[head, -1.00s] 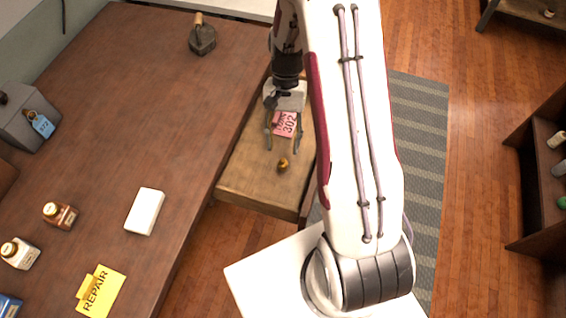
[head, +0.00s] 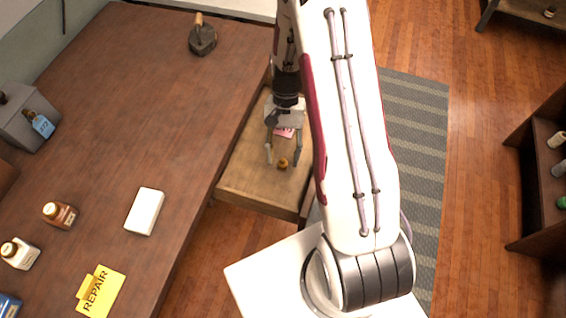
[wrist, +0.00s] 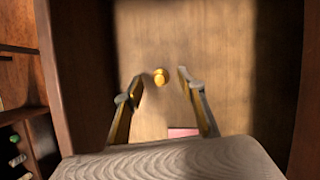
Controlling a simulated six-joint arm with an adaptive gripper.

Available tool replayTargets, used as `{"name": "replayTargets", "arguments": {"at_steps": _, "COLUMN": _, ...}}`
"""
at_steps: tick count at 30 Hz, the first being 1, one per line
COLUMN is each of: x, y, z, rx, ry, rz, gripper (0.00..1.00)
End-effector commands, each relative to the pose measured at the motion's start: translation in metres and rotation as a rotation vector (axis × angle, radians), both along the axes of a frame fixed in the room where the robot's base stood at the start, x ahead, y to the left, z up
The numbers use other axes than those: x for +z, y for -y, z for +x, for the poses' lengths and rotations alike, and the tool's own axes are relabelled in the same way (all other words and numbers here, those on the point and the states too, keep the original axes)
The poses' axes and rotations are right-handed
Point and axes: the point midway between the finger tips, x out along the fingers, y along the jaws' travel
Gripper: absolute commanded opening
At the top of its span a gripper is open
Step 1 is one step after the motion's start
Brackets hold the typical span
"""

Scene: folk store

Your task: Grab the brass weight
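The brass weight (head: 282,163) is a small golden knob-topped piece standing on the wooden floor of an open drawer (head: 248,187). It also shows in the wrist view (wrist: 160,77), a little beyond the line between my fingertips and roughly centred. My gripper (head: 283,160) is open and empty over the drawer, with its fingers on either side of the weight in the picture. In the wrist view the open fingers (wrist: 158,84) are spread wide and apart from the weight. I cannot tell the exact height of the fingertips above it.
A pink tag (head: 284,131) lies in the drawer behind the weight, partly hidden by my gripper. The drawer walls (wrist: 72,75) rise at the sides. The counter (head: 150,110) stands left, with a white block (head: 145,211) and a yellow REPAIR card (head: 100,291).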

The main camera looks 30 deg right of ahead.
Motion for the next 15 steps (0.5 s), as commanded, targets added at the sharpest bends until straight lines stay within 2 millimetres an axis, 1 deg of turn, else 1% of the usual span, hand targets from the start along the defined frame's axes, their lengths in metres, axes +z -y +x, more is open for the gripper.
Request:
{"name": "replayTargets", "arguments": {"at_steps": 3, "x": -0.0093, "y": -0.0024, "z": -0.0035, "rx": 0.000, "ry": 0.000, "rz": -0.001, "gripper": 0.40}}
{"name": "replayTargets", "arguments": {"at_steps": 6, "x": -0.0130, "y": -0.0031, "z": -0.0047, "rx": 0.000, "ry": 0.002, "rz": -0.002, "gripper": 0.40}}
{"name": "replayTargets", "arguments": {"at_steps": 15, "x": -0.0134, "y": -0.0032, "z": -0.0047, "rx": 0.000, "ry": 0.003, "rz": -0.002, "gripper": 0.40}}
